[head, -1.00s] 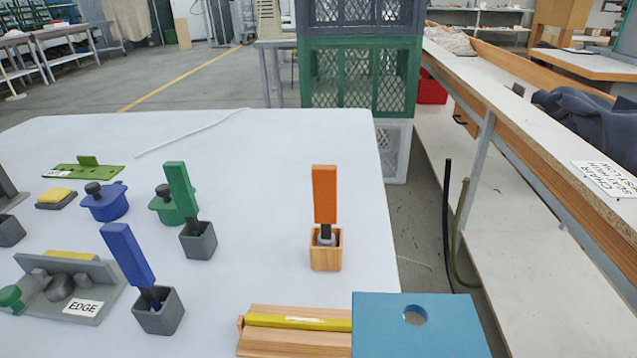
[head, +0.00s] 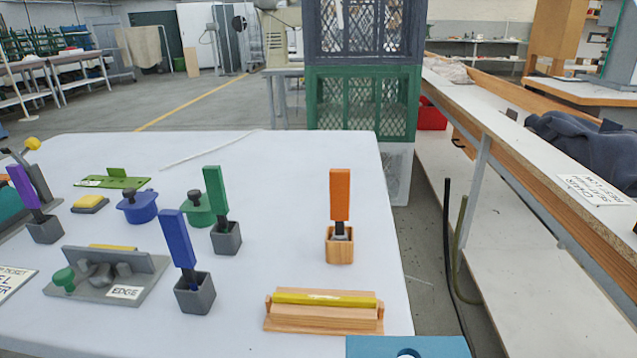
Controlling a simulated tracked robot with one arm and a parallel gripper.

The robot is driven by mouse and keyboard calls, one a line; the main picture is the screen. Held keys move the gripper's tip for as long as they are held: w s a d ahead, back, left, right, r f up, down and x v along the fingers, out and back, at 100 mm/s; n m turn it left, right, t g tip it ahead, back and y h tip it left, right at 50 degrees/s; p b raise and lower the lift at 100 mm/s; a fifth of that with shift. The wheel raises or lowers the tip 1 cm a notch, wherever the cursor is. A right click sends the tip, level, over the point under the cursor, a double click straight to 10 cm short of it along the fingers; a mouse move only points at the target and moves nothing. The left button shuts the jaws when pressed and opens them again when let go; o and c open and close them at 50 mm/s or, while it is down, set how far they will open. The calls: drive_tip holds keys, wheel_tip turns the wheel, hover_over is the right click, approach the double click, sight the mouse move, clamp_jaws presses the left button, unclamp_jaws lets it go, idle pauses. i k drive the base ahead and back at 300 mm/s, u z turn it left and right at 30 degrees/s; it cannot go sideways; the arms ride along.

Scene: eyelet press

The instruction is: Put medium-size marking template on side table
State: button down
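A flat green plate (head: 115,180) with an upright tab and a small white label lies at the back left of the white table (head: 290,175). It looks like a marking template, but its label is too small to read and I cannot tell its size class. A blue flat piece with a round hole (head: 385,347) is cut off by the bottom edge. I cannot tell whether it is held or part of my arm. My gripper's fingers do not show. I cannot tell which surface is the side table.
Handled tools stand in small blocks: purple (head: 25,190), green (head: 215,190), blue (head: 177,240) and orange (head: 340,195). A grey EDGE fixture (head: 105,275) and a wooden holder with a yellow bar (head: 325,312) lie in front. Crates (head: 362,95) stand behind; a long bench (head: 545,165) runs right.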

sight(369, 188)
drive_tip(key=i, duration=0.85)
drive_tip(key=z, duration=0.2)
drive_tip(key=k, duration=0.85)
drive_tip(key=u, duration=0.2)
drive_tip(key=i, duration=0.85)
drive_tip(key=z, duration=0.1)
